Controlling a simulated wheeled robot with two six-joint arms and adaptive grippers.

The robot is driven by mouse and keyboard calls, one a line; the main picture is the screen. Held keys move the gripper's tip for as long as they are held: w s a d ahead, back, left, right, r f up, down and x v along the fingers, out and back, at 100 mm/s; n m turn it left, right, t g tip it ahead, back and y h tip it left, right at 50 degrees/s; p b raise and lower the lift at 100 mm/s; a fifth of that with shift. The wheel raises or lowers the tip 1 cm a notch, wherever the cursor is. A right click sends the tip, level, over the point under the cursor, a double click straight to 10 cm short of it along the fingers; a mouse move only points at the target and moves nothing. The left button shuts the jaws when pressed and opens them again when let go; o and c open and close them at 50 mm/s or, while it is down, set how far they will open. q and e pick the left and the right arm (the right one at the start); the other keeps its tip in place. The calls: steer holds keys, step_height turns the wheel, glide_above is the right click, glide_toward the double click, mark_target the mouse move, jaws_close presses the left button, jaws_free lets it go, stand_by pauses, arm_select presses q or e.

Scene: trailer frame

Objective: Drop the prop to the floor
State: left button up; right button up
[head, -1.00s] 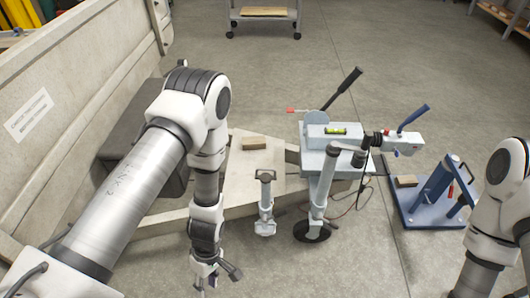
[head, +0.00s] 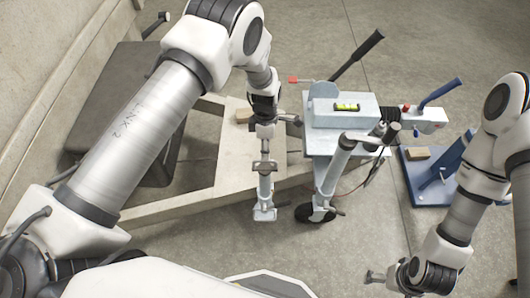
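The prop (head: 265,190) is a short grey metal leg with a flat foot and a dark bracket at its top. It stands upright in front of the pale trailer frame (head: 232,160) in the head view. I cannot tell whether its foot touches the floor. My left gripper (head: 268,124) points down directly above the prop's top. One finger sticks out to the right; the other is hard to make out, and contact with the prop is unclear. My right gripper (head: 376,276) is low at the right, away from the prop, its fingers too small to read.
The grey coupler unit (head: 335,138) with its level vial and black lever is right of the prop. The jockey wheel (head: 316,213) stands beside the prop. A blue stand (head: 428,185) is farther right. Concrete floor (head: 360,245) is clear in front.

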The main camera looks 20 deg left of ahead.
arm_select(q)
step_height(320, 180, down, 3)
steer(key=shift+s+r, duration=0.1)
steer(key=shift+s, duration=0.1)
